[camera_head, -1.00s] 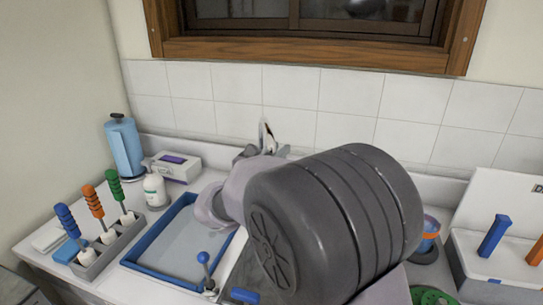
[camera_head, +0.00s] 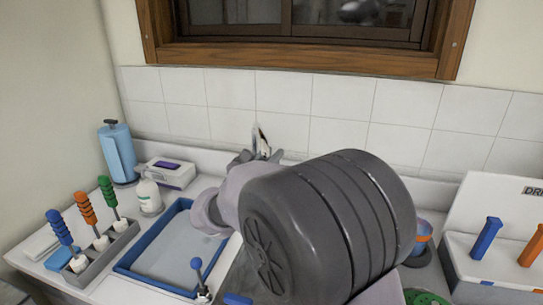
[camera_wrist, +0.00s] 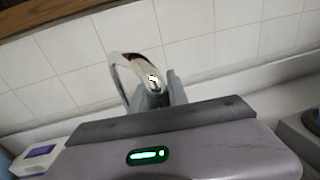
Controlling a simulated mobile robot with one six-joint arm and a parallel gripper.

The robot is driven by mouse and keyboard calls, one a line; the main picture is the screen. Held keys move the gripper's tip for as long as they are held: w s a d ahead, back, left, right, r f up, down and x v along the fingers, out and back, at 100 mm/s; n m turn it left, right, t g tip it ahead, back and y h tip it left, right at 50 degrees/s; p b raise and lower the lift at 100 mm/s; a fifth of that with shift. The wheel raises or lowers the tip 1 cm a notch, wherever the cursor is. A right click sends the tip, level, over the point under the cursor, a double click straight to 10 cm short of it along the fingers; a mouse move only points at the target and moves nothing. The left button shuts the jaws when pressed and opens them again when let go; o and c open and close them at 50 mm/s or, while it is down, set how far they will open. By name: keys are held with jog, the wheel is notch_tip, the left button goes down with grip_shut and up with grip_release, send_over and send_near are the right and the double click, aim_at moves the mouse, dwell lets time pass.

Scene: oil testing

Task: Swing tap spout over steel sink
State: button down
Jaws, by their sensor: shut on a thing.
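The shiny tap spout (camera_head: 261,138) rises as a curved chrome arch near the tiled back wall. It also shows in the wrist view (camera_wrist: 125,72). My gripper (camera_wrist: 153,98) is shut on the tap spout, its grey fingers around the lower part of the visible arch. In the head view my gripper (camera_head: 250,157) is small and partly hidden by my arm.
At right are an orange-and-blue cup (camera_head: 423,236) and a white case (camera_head: 505,262).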

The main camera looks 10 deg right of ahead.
jog(key=shift+r, duration=0.3)
jog(key=c, duration=1.4)
grip_release()
jog(key=shift+w, duration=0.1)
jog(key=shift+o, duration=0.5)
jog(key=shift+f, duration=0.2)
